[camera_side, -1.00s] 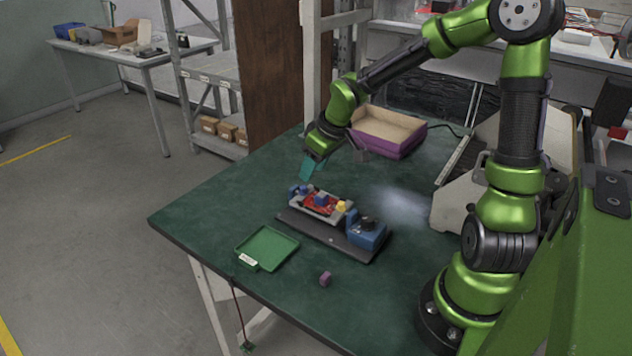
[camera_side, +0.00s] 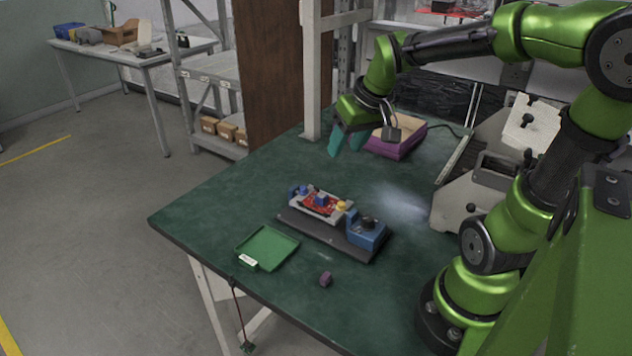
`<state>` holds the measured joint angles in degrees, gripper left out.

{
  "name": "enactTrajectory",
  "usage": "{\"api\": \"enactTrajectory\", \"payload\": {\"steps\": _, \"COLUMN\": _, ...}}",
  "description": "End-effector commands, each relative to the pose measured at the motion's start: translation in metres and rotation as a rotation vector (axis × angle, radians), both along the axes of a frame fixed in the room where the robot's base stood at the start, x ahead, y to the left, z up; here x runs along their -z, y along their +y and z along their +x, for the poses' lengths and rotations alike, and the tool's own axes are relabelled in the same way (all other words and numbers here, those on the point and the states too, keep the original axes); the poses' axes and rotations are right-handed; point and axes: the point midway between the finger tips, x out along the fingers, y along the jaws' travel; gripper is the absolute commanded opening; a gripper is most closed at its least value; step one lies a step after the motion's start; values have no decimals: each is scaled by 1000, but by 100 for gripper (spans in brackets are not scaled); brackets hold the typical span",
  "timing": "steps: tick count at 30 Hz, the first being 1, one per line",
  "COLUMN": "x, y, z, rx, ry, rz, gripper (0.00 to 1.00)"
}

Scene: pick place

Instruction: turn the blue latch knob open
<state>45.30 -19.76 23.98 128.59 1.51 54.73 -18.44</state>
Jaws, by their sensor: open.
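A dark board (camera_side: 317,234) lies on the green table and carries a grey fixture (camera_side: 305,209) with a red area and blue and yellow parts. A small blue knob (camera_side: 321,199) stands on the red area; I cannot tell for sure that it is the latch knob. Another blue piece (camera_side: 298,190) sits at the fixture's left end. A blue block (camera_side: 366,233) with a dark round top stands at the board's right end. My gripper (camera_side: 345,151) has teal fingers, is open and empty, and hangs above the table behind the fixture, apart from it.
A green tray (camera_side: 268,247) lies at the table's front left. A small purple block (camera_side: 326,279) lies in front of the board. A purple-sided box (camera_side: 398,148) stands at the back, close behind my gripper in the picture. The table's left part is clear.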

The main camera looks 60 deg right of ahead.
Motion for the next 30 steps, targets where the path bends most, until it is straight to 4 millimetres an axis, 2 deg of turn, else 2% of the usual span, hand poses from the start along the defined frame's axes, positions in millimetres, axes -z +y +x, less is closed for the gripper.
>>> {"api": "enactTrajectory", "payload": {"steps": 13, "x": -9, "y": 48, "z": -37, "rx": 61, "ry": -120, "rz": 85, "gripper": 44}}
{"api": "enactTrajectory", "payload": {"steps": 24, "x": -16, "y": 88, "z": -61, "rx": -47, "ry": -201, "rz": 178, "gripper": 44}}
{"api": "enactTrajectory", "payload": {"steps": 30, "x": -22, "y": 103, "z": -66, "rx": -116, "ry": -224, "rz": 200, "gripper": 44}}
